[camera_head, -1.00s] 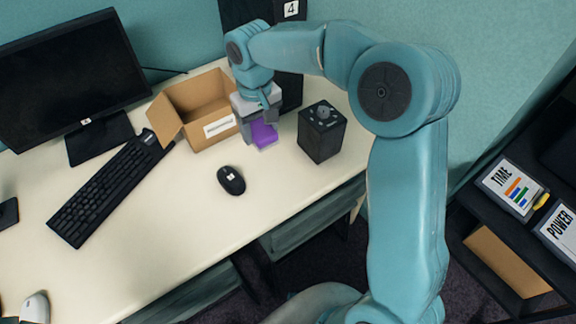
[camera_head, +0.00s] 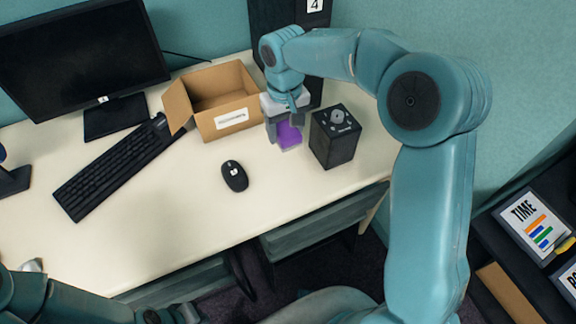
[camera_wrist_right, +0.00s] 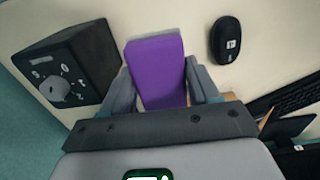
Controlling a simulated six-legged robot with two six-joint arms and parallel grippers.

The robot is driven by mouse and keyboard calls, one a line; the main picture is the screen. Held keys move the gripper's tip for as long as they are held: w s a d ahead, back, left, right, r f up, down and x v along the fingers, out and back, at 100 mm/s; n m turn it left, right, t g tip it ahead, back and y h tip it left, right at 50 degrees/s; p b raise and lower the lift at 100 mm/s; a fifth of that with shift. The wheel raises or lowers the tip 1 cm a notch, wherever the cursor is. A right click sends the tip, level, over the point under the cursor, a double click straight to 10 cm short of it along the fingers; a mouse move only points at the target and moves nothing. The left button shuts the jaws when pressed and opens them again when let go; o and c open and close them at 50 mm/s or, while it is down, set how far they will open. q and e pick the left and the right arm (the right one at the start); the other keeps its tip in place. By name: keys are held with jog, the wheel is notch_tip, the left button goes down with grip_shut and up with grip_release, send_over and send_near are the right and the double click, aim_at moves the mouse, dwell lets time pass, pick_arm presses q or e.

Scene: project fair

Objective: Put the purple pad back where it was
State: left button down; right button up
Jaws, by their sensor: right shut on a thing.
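The purple pad (camera_head: 288,135) is between the fingers of my right gripper (camera_head: 286,126), low at the desk between the cardboard box and the black device. In the right wrist view the purple pad (camera_wrist_right: 157,70) fills the space between the two grey fingers of my right gripper (camera_wrist_right: 155,88), which are shut on its sides. I cannot tell whether the pad touches the desk. Part of my left arm (camera_head: 70,300) shows at the lower left; its gripper is not clearly visible.
An open cardboard box (camera_head: 222,98) stands left of my right gripper. A black device with a knob (camera_head: 335,136) stands close on its right. A black mouse (camera_head: 235,176), a keyboard (camera_head: 115,165) and a monitor (camera_head: 80,62) are on the desk (camera_head: 185,215). The front of the desk is clear.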

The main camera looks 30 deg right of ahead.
send_over(286, 171)
notch_tip(286, 171, down, 10)
jog(key=shift+a+f+b, duration=0.1)
jog(key=shift+f+b, duration=0.05)
jog(key=shift+b, duration=0.2)
notch_tip(286, 171, down, 4)
jog(key=shift+r, duration=0.2)
jog(key=shift+f, duration=0.2)
jog(key=shift+f+b, duration=0.2)
jog(key=shift+b, duration=0.2)
jog(key=o, duration=1)
jog(key=shift+r, duration=0.1)
